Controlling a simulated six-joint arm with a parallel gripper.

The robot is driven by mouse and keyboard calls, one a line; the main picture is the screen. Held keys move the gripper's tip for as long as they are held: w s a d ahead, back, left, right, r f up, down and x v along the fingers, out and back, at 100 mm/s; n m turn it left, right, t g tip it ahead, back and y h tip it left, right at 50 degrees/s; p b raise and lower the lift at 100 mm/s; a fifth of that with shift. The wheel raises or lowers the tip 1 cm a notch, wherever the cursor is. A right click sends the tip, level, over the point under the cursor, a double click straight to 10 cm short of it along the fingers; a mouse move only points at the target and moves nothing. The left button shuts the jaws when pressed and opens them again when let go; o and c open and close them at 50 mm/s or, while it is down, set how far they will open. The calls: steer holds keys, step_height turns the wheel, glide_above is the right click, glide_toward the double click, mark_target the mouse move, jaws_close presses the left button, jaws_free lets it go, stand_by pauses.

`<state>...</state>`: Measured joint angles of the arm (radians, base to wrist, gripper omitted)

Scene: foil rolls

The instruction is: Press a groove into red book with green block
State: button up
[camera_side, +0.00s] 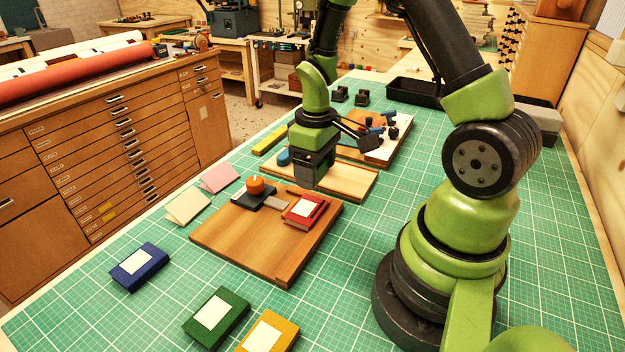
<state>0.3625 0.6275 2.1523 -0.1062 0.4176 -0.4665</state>
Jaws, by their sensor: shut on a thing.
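The red book (304,209), with a pale label, lies flat on the right part of the near wooden board (240,236). My gripper (312,181) points down just behind the red book, over the front area of a second wooden board (350,182). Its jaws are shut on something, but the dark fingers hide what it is. I cannot make out a green block in this view. Whether the gripper or its load touches the board is unclear.
A dark tool with an orange knob (257,185) sits left of the red book. Blue (140,266), green (216,317) and yellow (268,332) books lie on the green mat, in front. Pink (220,179) and cream (188,206) cards lie left. A blue object (283,157) is behind my gripper.

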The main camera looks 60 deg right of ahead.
mark_target(312, 211)
steer(key=shift+f, duration=2.85)
steer(key=shift+f, duration=0.45)
steer(key=shift+a, duration=1.6)
steer(key=shift+d+f, duration=0.1)
steer(key=shift+d, duration=1.5)
stand_by(0.3)
steer(key=shift+a, duration=0.9)
